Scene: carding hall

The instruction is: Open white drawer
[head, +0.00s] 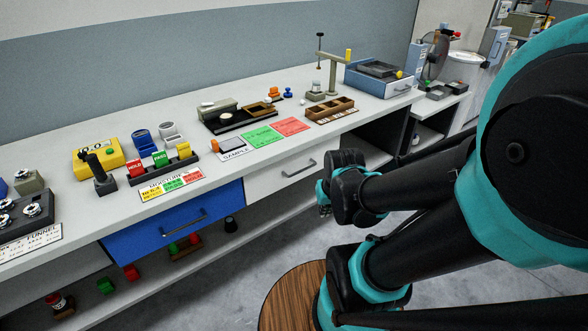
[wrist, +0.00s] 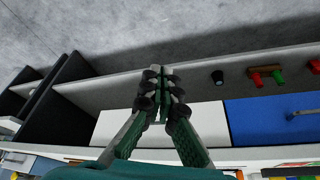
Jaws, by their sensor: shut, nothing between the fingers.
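The white drawer (head: 270,186) is in the bench front, right of the blue drawer, and looks shut. Its grey bar handle (head: 298,168) shows in the head view. In the wrist view the white drawer front (wrist: 205,122) lies behind my gripper (wrist: 160,72); its handle cannot be made out there. The fingers are together and empty, pointing toward the top of the wrist picture. In the head view my gripper is mostly hidden by my arm, right of the drawer and a little below the handle. I see no contact with the handle.
The blue drawer (head: 180,220) has its own handle. The benchtop (head: 240,96) holds sample cards, trays and instruments. A lower shelf carries a black cup (head: 230,224) and red and green pieces. A round wooden top (head: 290,296) stands near my arm. Open floor lies before the bench.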

